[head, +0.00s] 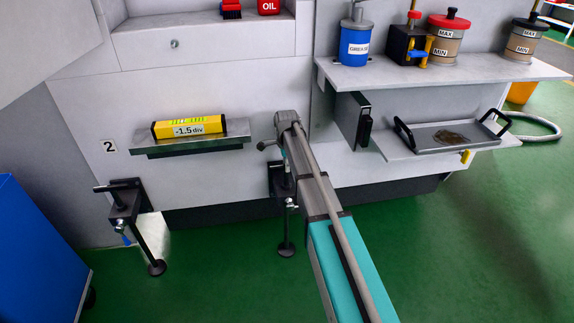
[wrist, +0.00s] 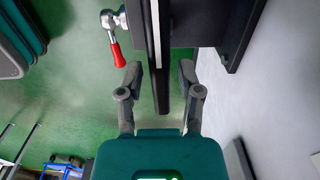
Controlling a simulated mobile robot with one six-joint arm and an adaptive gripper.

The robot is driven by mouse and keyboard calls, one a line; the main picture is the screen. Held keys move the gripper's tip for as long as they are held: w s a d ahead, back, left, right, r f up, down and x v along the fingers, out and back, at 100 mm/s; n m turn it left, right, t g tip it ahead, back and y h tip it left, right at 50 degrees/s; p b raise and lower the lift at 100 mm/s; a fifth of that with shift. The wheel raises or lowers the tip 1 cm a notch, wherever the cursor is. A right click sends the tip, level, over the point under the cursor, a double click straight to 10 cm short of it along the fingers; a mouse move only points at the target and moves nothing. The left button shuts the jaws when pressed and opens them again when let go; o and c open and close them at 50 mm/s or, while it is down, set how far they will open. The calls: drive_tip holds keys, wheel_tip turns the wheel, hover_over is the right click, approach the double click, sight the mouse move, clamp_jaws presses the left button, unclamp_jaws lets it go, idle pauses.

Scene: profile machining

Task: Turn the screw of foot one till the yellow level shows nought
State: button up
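The yellow level (head: 188,127) lies on a grey ledge of the machine and its display reads -1.5 div. Foot one (head: 286,248) is the dark foot in the middle; my arm hides much of its bracket and screw. A dark handle end (head: 268,145) shows beside my arm's end. In the wrist view my gripper (wrist: 160,76) is open, its fingers on either side of a long dark bar (wrist: 160,95) with gaps on both sides. Whether this bar is the screw or its handle I cannot tell. In the head view the fingertips are not clearly seen.
A red-handled lever (wrist: 117,52) sits left of the bar, near a dark bracket (wrist: 195,20). Foot two (head: 125,203), by the label 2, stands at the left. A shelf (head: 440,75) with containers and a tray (head: 455,136) are at the right. The green floor is open at the lower right.

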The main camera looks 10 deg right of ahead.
clamp_jaws()
drive_tip(key=shift+d, duration=0.15)
drive_tip(key=shift+n, duration=1.7)
drive_tip(key=n, duration=0.5)
drive_tip(key=shift+n, duration=0.3)
